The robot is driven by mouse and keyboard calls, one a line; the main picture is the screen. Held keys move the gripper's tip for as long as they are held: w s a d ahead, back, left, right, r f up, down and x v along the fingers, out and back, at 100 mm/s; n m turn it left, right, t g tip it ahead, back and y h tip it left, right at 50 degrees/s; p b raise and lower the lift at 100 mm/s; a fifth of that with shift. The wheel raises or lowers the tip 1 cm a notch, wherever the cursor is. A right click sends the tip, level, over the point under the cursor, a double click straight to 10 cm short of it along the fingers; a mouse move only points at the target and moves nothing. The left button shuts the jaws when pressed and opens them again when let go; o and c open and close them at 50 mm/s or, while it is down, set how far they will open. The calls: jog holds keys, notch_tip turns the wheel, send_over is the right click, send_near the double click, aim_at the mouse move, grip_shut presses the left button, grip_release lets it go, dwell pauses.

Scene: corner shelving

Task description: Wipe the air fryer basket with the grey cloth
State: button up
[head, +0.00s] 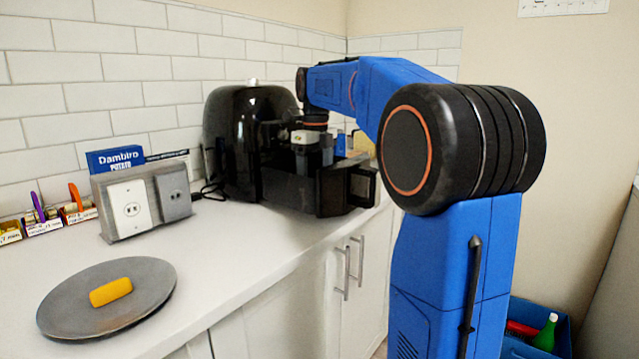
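The black air fryer (228,125) stands on the counter against the tiled wall. Its basket (285,188) is pulled out towards the front right, with the handle (362,187) facing the counter's front edge. My gripper (315,160) points down at the basket's open top, and its lower end is partly hidden by the basket's front wall. I cannot tell whether its fingers are open or shut. I cannot make out the grey cloth; it may be hidden in the basket or behind my gripper.
A grey round plate (70,309) with a yellow block (110,291) lies at the front left. A grey outlet box (174,196), a blue Dambiro box (115,158) and small bins (45,228) stand near the wall. A blue crate (559,331) is on the floor. The counter between plate and fryer is clear.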

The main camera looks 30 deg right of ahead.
jog(key=shift+s+a+f, duration=0.1)
jog(key=shift+s+a, duration=0.15)
jog(key=shift+a, duration=0.4)
jog(key=shift+s+a+f, duration=0.1)
jog(key=shift+s+a, duration=0.1)
jog(key=shift+a, duration=0.4)
jog(key=shift+w+d+r, duration=0.1)
jog(key=shift+w+d, duration=0.35)
jog(key=shift+d, duration=0.8)
jog(key=shift+w+d+r, duration=0.1)
jog(key=shift+w+d, duration=0.4)
jog(key=shift+d, duration=0.8)
jog(key=shift+w+d+r, duration=0.1)
jog(key=shift+w+d, duration=0.35)
jog(key=shift+d, duration=0.8)
jog(key=shift+a, duration=0.1)
jog(key=shift+s+a+f, duration=0.1)
jog(key=shift+s+a, duration=0.35)
jog(key=shift+a, duration=0.8)
jog(key=shift+s+a+f, duration=0.1)
jog(key=shift+s+a, duration=0.4)
jog(key=shift+a, duration=0.7)
jog(key=shift+s+a+f, duration=0.1)
jog(key=shift+s+a, duration=0.35)
jog(key=shift+a, duration=0.8)
